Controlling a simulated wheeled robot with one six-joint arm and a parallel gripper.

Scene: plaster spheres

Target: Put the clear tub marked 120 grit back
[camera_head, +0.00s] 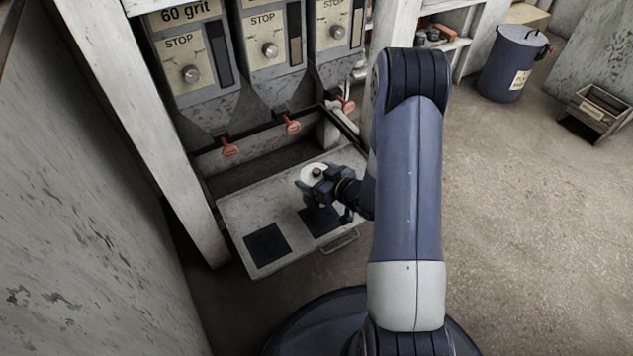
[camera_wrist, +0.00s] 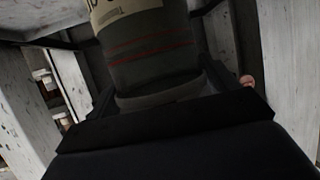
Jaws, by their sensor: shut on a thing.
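My gripper (camera_head: 318,186) is shut on a tub, over a pale pull-out board (camera_head: 237,213) below the dispensers. In the head view only the tub's pale round top (camera_head: 312,172) with a dark knob-like middle shows. In the wrist view the tub (camera_wrist: 152,55) stands between the fingers, grey-green with thin red bands and a pale label. The label is cut off at the top edge, so its mark cannot be read. Whether the tub touches the board is hidden by my gripper.
Dispensers with STOP dials stand behind the board; the left one (camera_head: 187,74) reads 60 grit. Red-tipped levers (camera_head: 229,148) hang beneath. The board has dark square pads, one bare (camera_head: 267,244), another (camera_head: 318,221) partly covered by my gripper. A blue bin (camera_head: 508,68) and crate (camera_head: 596,110) stand right.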

